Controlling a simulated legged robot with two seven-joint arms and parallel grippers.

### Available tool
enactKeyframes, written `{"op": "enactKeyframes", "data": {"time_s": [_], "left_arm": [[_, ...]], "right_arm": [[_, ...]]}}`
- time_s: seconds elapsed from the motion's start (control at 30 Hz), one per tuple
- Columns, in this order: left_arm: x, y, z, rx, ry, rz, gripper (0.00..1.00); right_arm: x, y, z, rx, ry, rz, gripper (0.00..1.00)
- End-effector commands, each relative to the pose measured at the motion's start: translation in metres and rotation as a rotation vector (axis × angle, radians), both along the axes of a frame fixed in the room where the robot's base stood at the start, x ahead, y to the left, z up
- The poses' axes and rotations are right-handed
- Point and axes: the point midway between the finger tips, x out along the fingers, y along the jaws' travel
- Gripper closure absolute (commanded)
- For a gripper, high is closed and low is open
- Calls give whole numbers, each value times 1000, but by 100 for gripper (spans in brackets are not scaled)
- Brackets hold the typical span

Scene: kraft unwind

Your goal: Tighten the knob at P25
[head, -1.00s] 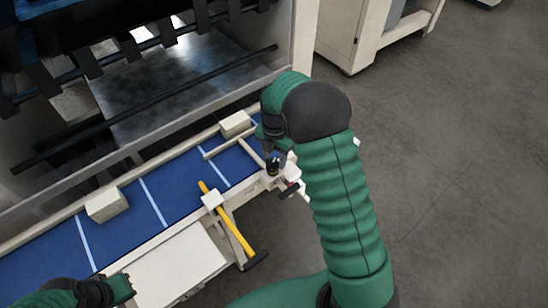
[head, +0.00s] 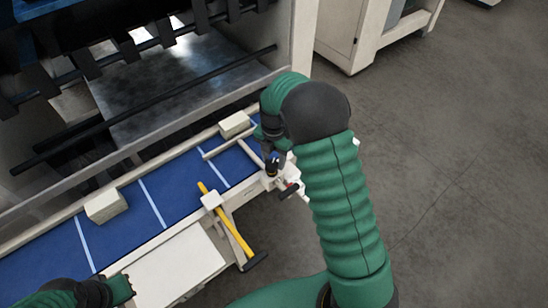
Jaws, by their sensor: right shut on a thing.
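My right gripper (head: 272,166) reaches down at the right end of the blue bench top, just above a small white bracket (head: 270,180) on its front edge. It is shut on a small dark knob (head: 272,172), mostly hidden by the fingers and the arm. No P25 label can be read. My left gripper (head: 125,287) shows only in part at the lower left, away from the bracket; its fingers cannot be made out.
The blue bench top (head: 115,230) has white lines and two cream blocks (head: 106,206) (head: 235,124). A yellow-handled tool (head: 226,220) hangs over the front edge. A white panel (head: 165,268) lies in front.

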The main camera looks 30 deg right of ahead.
Motion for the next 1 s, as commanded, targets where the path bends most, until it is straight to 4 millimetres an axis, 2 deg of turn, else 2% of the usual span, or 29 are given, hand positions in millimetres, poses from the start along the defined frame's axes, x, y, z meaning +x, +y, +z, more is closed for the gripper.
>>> {"op": "enactKeyframes", "data": {"time_s": [0.1, 0.13, 0.3, 0.67, 0.77, 1.0], "left_arm": [[0, 0, 0, 0, 0, 0, 100], [0, 0, 0, 0, 0, 0, 100], [0, 0, 0, 0, 0, 0, 100], [0, 0, -3, 0, 0, 0, 100], [0, 0, -9, 0, 0, 0, 100], [0, 0, -27, 0, 0, 0, 100]], "right_arm": [[-3, 5, -2, 9, 13, 3, 96], [-3, 5, -3, 9, 13, 3, 53], [-2, 3, -2, 6, 9, 2, 33], [1, 0, 3, 4, 3, 1, 33], [1, 1, 19, 4, -1, 2, 33], [1, 1, 87, 2, -4, 0, 33]]}}
